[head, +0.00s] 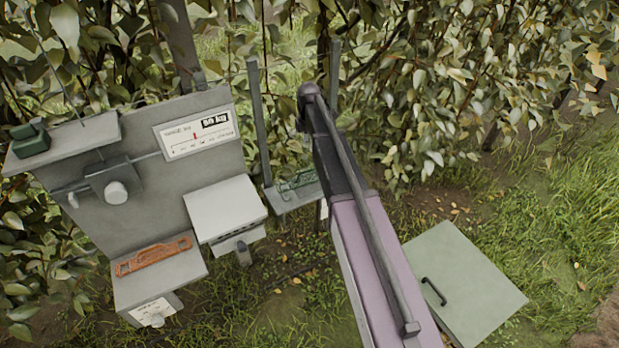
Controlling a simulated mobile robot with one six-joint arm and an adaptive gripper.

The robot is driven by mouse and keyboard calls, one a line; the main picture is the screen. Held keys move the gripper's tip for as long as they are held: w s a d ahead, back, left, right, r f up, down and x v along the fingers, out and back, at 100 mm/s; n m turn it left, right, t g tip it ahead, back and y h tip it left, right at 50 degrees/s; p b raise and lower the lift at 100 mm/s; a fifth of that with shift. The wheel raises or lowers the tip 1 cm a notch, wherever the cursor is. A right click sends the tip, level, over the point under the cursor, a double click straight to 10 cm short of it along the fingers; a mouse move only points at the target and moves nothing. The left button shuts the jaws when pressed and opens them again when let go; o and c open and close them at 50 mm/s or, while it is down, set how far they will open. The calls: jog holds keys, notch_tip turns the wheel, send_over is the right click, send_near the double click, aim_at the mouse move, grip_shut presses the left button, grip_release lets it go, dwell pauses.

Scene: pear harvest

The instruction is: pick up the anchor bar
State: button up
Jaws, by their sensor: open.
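An orange bar (154,255), which looks like the anchor bar, lies on the top of a low grey box-shaped shelf (190,269) at the lower left. It has a cut-out near each end and lies slightly tilted in the picture, its right end higher. Nothing touches it from above. I cannot make out my gripper in the head view. A long mauve and dark link, which looks like part of my arm, crosses the middle of the picture, well to the right of the bar.
A grey back panel (150,193) stands behind the bar, with a dark clamp-like block (112,182) and a scale label (195,135). A white-topped box (225,208) stands right of the bar. A small tray (283,206) holds a green item (297,180). A pale green lid (470,285) lies at right.

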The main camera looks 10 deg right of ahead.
aim_at(309, 171)
jog(key=shift+f, duration=0.15)
notch_tip(309, 171, down, 8)
jog(key=b, duration=0.8)
jog(key=shift+f, duration=0.15)
jog(key=shift+b, duration=0.3)
jog(key=shift+s+f+b, duration=0.1)
jog(key=shift+f+b, duration=2.45)
jog(key=shift+f, duration=0.05)
grip_shut()
